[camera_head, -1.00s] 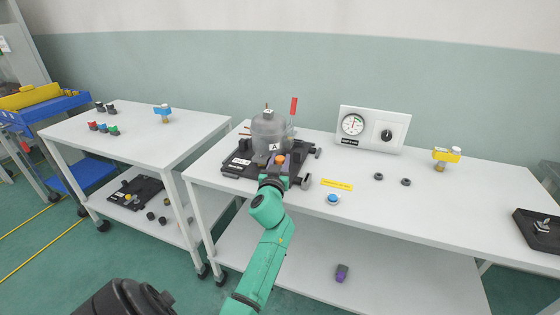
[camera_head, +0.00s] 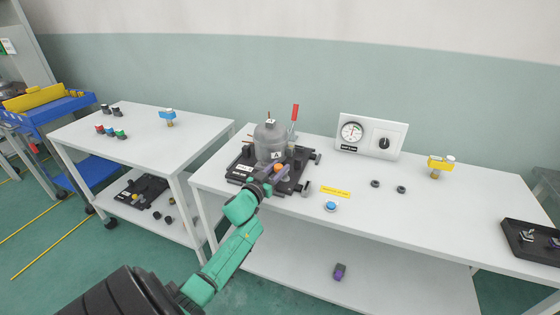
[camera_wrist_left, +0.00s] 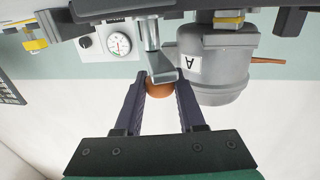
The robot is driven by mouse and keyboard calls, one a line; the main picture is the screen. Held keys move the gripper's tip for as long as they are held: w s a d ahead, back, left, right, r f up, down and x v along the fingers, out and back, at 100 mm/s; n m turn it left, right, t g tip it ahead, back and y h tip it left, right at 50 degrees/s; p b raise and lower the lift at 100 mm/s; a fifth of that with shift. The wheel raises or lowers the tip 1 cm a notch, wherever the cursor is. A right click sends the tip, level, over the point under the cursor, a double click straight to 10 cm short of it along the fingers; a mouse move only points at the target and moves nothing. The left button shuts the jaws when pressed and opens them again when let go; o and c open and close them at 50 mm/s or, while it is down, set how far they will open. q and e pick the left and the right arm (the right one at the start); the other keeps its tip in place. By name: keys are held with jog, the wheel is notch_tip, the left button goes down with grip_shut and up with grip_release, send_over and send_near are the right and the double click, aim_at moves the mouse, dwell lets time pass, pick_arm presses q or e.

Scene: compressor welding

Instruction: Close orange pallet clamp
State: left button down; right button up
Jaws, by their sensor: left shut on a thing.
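The grey compressor (camera_head: 270,143), labelled A, stands upright on a black pallet (camera_head: 240,172) on the white table. The orange clamp knob (camera_head: 278,168) is at the pallet's front, right by my left gripper (camera_head: 272,178). In the left wrist view, which is upside down, the orange knob (camera_wrist_left: 159,90) sits between the dark fingers of the left gripper (camera_wrist_left: 160,84), with a grey metal clamp part (camera_wrist_left: 160,68) against it. The left gripper is shut on the knob. The compressor (camera_wrist_left: 218,75) is beside it. My right gripper is not in view.
A red handle (camera_head: 295,112) stands upright behind the compressor. A gauge box (camera_head: 370,136), a blue button (camera_head: 331,206) and a yellow valve piece (camera_head: 440,165) are to the right. A cart (camera_head: 140,133) stands left. The table's middle right is mostly clear.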

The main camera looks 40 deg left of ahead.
pick_arm(q)
jog(key=shift+a+m+h, duration=0.3)
jog(key=shift+m+h, duration=0.4)
jog(key=shift+h, duration=0.4)
jog(key=shift+a+f+m+h, duration=0.15)
jog(key=shift+m+h, duration=0.65)
jog(key=shift+h, duration=0.4)
jog(key=c, duration=0.5)
grip_release()
jog(key=shift+w, duration=0.2)
